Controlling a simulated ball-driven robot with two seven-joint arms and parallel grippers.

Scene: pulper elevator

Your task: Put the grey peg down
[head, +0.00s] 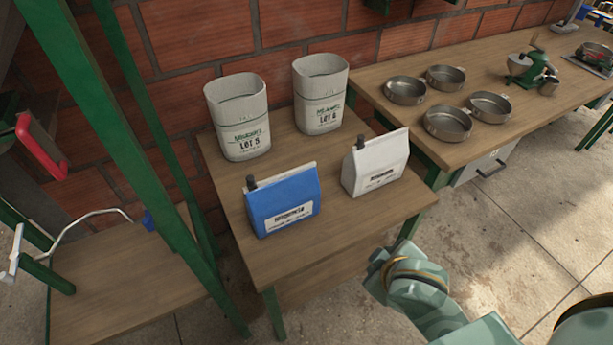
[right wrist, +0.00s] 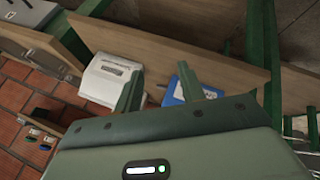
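I cannot make out with certainty a grey peg in either view. A small dark upright piece (head: 251,182) sits at the top left corner of the blue bag (head: 284,204), and a similar dark piece (head: 361,142) sits on the white bag (head: 376,165). Either may be a peg. My right gripper (right wrist: 158,80) has its two fingers apart in the right wrist view, with nothing seen between them. The white bag (right wrist: 110,80) is beyond its left finger and the blue bag (right wrist: 185,90) is beyond its right finger. My left gripper is not in view.
The bags stand on a wooden table (head: 330,215) with two pale sacks, LOT 5 (head: 240,120) and LOT 6 (head: 320,95), behind. Several metal pans (head: 448,122) and a green hand mill (head: 535,68) stand on the right bench. A green post (head: 130,115) rises at left.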

